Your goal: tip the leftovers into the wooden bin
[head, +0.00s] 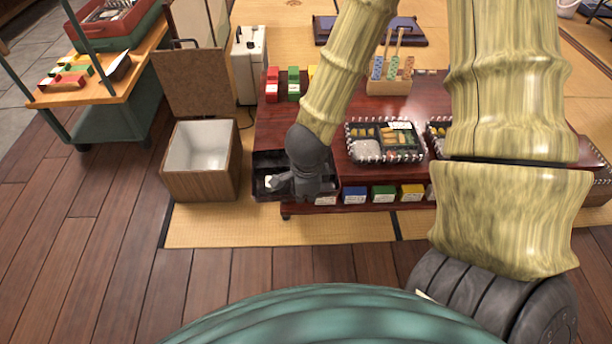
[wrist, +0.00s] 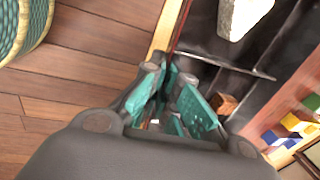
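The black divided lunch box (head: 262,160) sits at the left end of the dark red table, partly hidden behind my gripper (head: 283,184). In the wrist view, the box (wrist: 207,47) holds a white lump (wrist: 243,14) and a small brown piece (wrist: 223,103) in separate compartments. My gripper (wrist: 175,105) is there with its teal-padded fingers apart, on either side of the box's near rim. I cannot tell whether a pad touches the rim. The wooden bin (head: 200,187) stands on the floor left of the table, lid (head: 192,82) raised, its pale inside looking empty.
Other filled lunch boxes (head: 385,142) stand on the red table (head: 340,180), with coloured blocks along its lower front. A white appliance (head: 249,62) stands behind the bin. A green-framed cart (head: 110,100) is at far left. The wooden floor (head: 90,220) in front is clear.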

